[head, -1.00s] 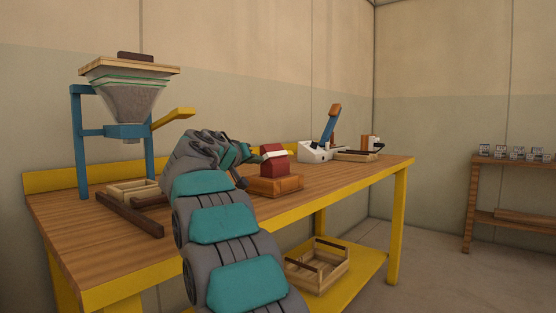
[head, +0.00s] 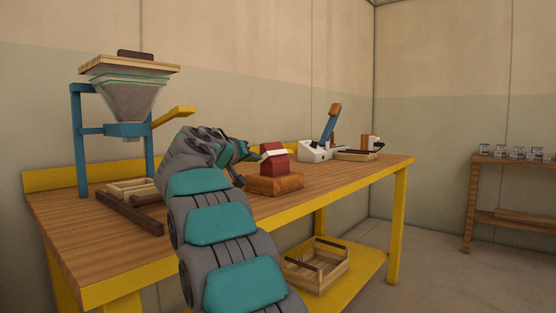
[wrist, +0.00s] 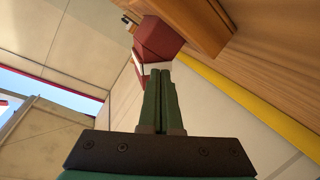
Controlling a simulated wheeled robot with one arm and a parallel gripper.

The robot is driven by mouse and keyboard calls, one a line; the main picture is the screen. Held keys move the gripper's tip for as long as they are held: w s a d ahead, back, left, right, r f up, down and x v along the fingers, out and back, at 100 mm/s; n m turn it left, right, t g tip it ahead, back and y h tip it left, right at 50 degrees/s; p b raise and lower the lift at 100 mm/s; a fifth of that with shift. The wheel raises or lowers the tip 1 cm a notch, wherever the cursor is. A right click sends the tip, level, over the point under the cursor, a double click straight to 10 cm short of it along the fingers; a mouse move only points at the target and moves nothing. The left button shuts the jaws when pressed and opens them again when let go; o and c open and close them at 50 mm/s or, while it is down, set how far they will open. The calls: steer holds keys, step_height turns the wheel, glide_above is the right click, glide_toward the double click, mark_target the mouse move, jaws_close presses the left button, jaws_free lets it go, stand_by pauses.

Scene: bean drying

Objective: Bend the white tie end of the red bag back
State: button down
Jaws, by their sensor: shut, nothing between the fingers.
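The red bag (head: 274,165) stands upright on an orange-brown wooden block (head: 275,185) on the workbench. Its white tie (head: 277,153) runs across the upper part of the bag. In the wrist view the red bag (wrist: 158,38) is just beyond my fingertips, and part of the white tie (wrist: 153,67) shows behind them. My gripper (head: 254,155) is at the left side of the bag, at about the height of the tie. In the wrist view my gripper (wrist: 158,73) has its green fingers together and empty. The fingers hide part of the tie, and I cannot tell whether they touch it.
A white device with a blue lever (head: 315,151) stands behind and right of the bag. Bare bench top (head: 345,176) lies right of the block.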

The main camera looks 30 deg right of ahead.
steer(key=b+v, duration=0.1)
steer(key=v, duration=0.2)
steer(key=shift+s+a, duration=0.2)
steer(key=shift+a, duration=0.1)
steer(key=shift+s, duration=0.1)
stand_by(0.5)
